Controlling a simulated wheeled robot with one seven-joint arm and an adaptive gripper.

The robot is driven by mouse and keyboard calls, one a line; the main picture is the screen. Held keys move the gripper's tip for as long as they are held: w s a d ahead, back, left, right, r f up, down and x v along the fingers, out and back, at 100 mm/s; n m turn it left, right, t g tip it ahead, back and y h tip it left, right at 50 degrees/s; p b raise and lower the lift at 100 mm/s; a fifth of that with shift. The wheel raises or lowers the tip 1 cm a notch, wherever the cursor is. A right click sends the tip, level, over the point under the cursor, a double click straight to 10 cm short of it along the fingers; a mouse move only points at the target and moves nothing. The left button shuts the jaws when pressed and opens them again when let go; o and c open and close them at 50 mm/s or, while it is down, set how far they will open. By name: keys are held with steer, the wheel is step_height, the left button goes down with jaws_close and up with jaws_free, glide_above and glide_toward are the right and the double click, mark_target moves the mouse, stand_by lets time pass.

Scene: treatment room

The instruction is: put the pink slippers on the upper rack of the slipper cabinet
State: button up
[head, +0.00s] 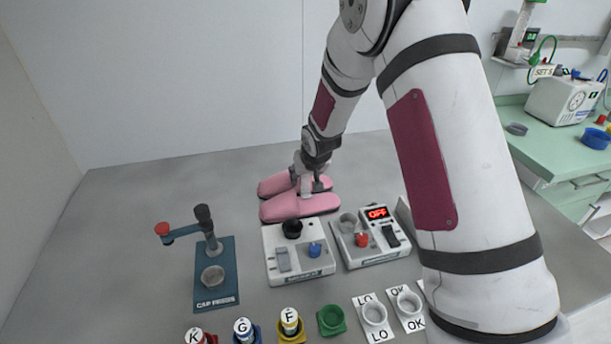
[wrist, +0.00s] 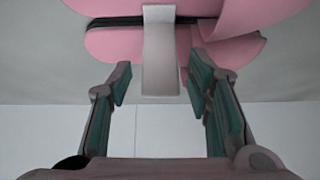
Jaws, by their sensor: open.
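The pink slippers (head: 300,208) lie side by side on the grey table, towards its back. They also show at the top of the wrist view (wrist: 110,42), with a dark gap between them. A pale upright strip (wrist: 158,50) stands across that gap; I cannot tell what it belongs to. My gripper (head: 310,188) is over the slippers and hides part of them. In the wrist view its two fingers (wrist: 162,84) are apart, one on each side of the pale strip. I cannot tell whether they touch anything. The slipper cabinet is not in view.
Two white control boxes (head: 299,267) (head: 371,252) stand just in front of the slippers. A blue stand marked cap press (head: 214,280) is at left. Several coloured holders, including a green one (head: 331,320), line the front. The table's back left is clear. A green counter (head: 560,150) is at right.

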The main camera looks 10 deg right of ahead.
steer(key=v, duration=1.2)
steer(key=shift+r, duration=0.15)
